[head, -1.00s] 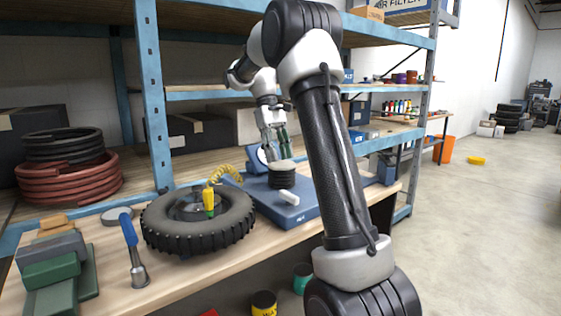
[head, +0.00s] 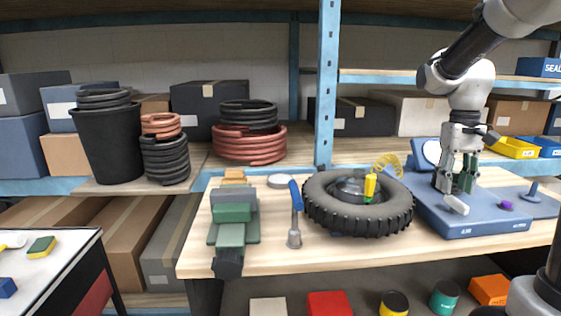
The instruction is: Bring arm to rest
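My gripper (head: 456,187) points down over a blue scale-like platform (head: 470,225) on the workbench, at the right of the head view. Its two green-tipped fingers look spread apart, and I see nothing clearly held between them. The black round stack seen earlier on the platform cannot be made out now. My arm comes in from the upper right corner.
A tire (head: 325,212) with a yellow-handled tool lies left of the platform. A blue shelf post (head: 327,90) rises behind the bench. A purple knob (head: 505,205) sits right of the gripper.

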